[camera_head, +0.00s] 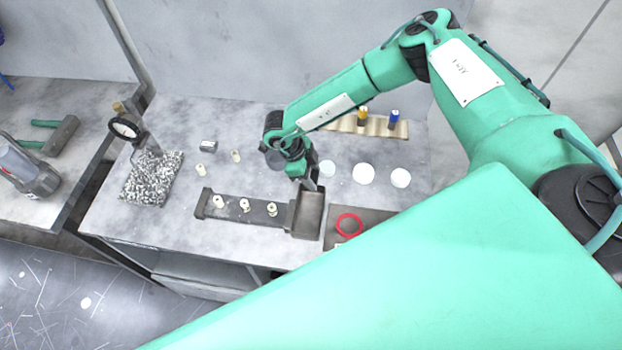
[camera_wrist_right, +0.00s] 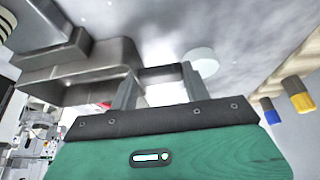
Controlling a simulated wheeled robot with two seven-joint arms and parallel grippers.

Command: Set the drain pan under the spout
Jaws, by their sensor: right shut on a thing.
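The drain pan, a grey open metal box (camera_head: 308,213), sits at the right end of a long dark tray (camera_head: 232,209) on the bench. My right gripper (camera_head: 312,185) reaches down from above to the pan's far edge. In the right wrist view its two fingers (camera_wrist_right: 160,78) are shut on a grey edge of the pan, whose side (camera_wrist_right: 85,72) shows at left. I cannot clearly pick out a spout, nor tell whether the pan is lifted off the bench. My left gripper is in neither view.
Several pale ring pieces lie on the tray. A red ring (camera_head: 349,224) is close right of the pan. White discs (camera_head: 363,174) lie behind it. A dial gauge (camera_head: 125,129) stands at left by a speckled block (camera_head: 152,180). A wooden rack (camera_head: 372,125) is at the back.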

